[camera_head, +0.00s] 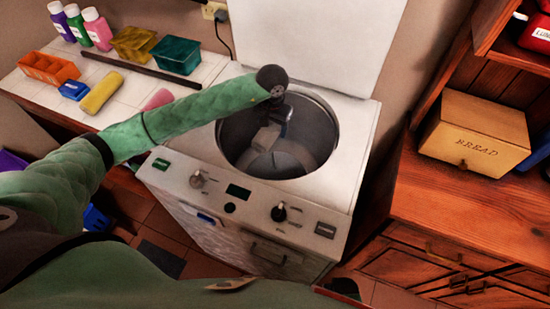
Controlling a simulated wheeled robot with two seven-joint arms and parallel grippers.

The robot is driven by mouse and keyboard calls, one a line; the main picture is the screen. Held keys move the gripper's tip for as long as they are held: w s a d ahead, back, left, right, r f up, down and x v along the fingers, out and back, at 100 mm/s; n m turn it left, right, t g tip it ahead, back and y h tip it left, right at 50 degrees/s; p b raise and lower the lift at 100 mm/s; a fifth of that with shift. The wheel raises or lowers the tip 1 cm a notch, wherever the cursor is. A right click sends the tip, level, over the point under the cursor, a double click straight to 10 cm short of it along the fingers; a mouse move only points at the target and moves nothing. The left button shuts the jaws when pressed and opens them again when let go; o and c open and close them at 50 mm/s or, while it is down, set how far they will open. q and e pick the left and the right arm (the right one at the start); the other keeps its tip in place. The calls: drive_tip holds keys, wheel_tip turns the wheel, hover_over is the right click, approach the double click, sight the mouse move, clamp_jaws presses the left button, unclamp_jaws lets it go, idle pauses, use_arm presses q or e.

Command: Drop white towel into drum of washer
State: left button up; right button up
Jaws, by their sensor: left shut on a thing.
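The white top-loading washer (179,180) stands in the middle with its lid (310,40) raised. Its round grey drum (318,125) is open at the top. My left arm reaches over it from the left. My left gripper (270,135) points down inside the drum opening and is shut on a small pale thing, which I take to be the white towel. The towel is hard to tell from the grey gripper and the drum's inside. My right gripper is not in view.
A wooden cabinet with a bread box (474,135) stands close at right. The drum's rim surrounds my gripper.

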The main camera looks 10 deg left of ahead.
use_arm(q)
drive_tip(key=o, duration=1)
drive_tip(key=shift+o, duration=0.8)
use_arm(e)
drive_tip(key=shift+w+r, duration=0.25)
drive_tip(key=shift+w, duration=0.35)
